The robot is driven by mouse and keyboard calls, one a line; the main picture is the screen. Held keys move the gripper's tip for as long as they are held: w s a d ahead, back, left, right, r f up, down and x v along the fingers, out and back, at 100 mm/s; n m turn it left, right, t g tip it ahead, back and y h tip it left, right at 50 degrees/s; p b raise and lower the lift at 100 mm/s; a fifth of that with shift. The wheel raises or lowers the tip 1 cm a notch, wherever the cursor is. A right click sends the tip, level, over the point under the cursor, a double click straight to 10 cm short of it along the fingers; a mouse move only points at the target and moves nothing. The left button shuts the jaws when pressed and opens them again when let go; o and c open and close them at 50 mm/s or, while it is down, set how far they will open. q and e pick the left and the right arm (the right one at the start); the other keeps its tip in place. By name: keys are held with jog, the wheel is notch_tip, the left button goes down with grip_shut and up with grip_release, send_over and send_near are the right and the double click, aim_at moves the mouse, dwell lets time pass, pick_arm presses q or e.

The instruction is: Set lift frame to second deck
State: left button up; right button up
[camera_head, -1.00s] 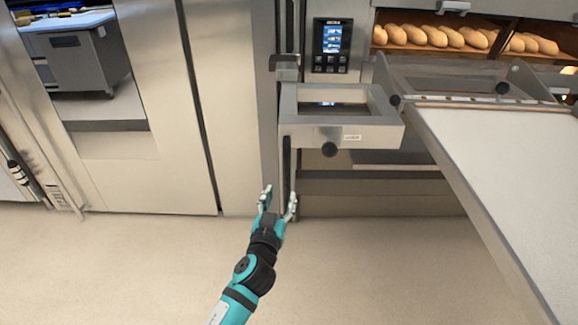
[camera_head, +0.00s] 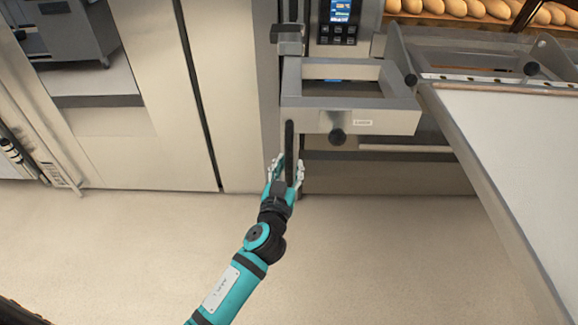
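My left gripper (camera_head: 286,168) is open, pointing up, with a finger on each side of the bar's lower part. I cannot tell whether the fingers touch it. My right gripper is not in view.
A loader with a white belt (camera_head: 525,145) slopes down on the right. Loaves (camera_head: 470,9) lie in a lit oven deck at the top. Steel panels (camera_head: 150,120) stand on the left, with a grey cart (camera_head: 68,30) seen through an opening. The floor (camera_head: 390,260) in front is clear.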

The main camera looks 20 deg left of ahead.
pick_arm(q)
grip_shut()
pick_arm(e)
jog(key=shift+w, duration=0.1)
pick_arm(q)
jog(key=shift+w+f, duration=0.2)
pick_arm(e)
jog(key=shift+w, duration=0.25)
